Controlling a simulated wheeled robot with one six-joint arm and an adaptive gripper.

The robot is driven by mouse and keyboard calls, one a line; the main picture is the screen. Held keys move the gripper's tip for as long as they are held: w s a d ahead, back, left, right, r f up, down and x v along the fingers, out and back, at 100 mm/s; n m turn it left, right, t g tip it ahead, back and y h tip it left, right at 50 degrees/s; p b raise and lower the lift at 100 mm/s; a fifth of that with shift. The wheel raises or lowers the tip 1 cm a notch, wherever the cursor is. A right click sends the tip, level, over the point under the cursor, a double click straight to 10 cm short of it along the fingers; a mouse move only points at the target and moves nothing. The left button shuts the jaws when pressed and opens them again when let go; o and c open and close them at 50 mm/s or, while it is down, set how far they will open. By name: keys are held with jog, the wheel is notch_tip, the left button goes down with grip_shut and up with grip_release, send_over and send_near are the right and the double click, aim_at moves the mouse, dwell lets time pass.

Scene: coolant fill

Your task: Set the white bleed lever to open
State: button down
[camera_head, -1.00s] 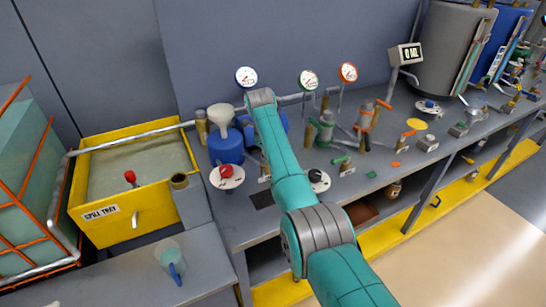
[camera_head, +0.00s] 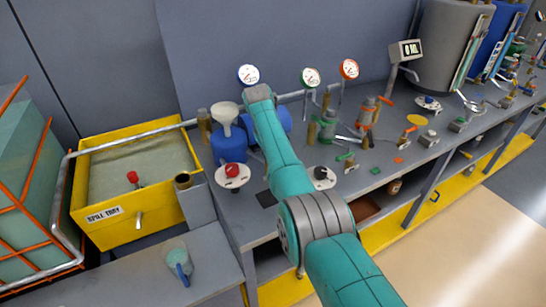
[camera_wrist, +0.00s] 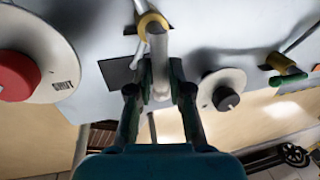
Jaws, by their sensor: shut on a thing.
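The white bleed lever (camera_wrist: 157,50) shows in the wrist view as a pale bar running from a brass ring (camera_wrist: 153,22) down between my fingers. My gripper (camera_wrist: 159,88) is shut on it, with one dark finger on each side. Whether the lever stands at open or shut cannot be read here. In the head view my arm covers the lever and my gripper.
A red knob on a white disc (camera_wrist: 14,76) is left of my gripper; a black knob on a white disc (camera_wrist: 226,98) is close on its right. A green-handled valve (camera_wrist: 288,80) lies further right. The yellow spill tray (camera_head: 112,228) stands left.

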jog(key=shift+a, duration=0.1)
jog(key=c, duration=1.1)
grip_release()
jog(key=r, duration=0.4)
jog(key=a+r, duration=0.1)
jog(key=r, duration=0.3)
jog(key=s+a+r, duration=0.1)
jog(key=r, duration=0.2)
jog(key=shift+s+r, duration=0.1)
jog(key=shift+r, duration=0.3)
jog(key=shift+s, duration=0.1)
